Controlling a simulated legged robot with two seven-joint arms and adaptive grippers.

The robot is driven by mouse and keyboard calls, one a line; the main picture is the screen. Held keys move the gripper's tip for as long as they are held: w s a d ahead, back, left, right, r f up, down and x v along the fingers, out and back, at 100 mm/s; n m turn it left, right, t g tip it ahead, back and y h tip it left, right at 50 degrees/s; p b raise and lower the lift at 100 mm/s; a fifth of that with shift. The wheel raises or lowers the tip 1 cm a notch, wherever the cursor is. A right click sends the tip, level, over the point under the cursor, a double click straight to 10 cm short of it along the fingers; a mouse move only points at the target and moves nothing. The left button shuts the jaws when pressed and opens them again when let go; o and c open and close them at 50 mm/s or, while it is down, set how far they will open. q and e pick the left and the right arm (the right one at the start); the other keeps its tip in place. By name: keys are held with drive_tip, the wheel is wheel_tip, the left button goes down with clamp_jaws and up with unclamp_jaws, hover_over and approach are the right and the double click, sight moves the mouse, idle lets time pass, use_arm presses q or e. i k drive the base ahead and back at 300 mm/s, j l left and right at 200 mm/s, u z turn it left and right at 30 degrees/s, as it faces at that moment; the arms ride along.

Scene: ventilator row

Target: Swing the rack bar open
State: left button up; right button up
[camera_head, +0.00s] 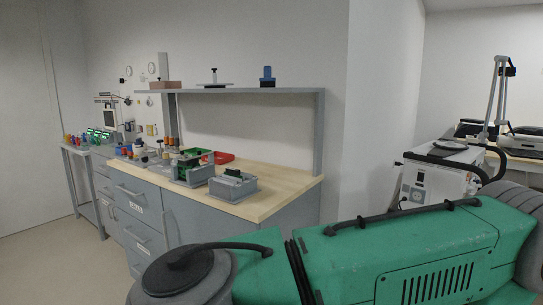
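I cannot single out a rack bar for sure. A grey shelf frame (319,133) with a long horizontal board stands on the workbench. At the right, a white wheeled-type equipment unit (434,184) has a dark curved handle at its right side. A tall jointed grey arm (492,95) rises behind it. Neither of my grippers is in view, so nothing shows them near any of these. A large green casing with a black handle, which looks like part of my own body, covers the front and hides the floor and the lower part of the unit.
The workbench (274,190) has a wooden top and grey drawers. A small side table (75,150) with coloured items stands at the far left. Open floor (50,255) lies at lower left.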

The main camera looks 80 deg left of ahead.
sight(199, 154)
drive_tip(key=u, duration=2.2)
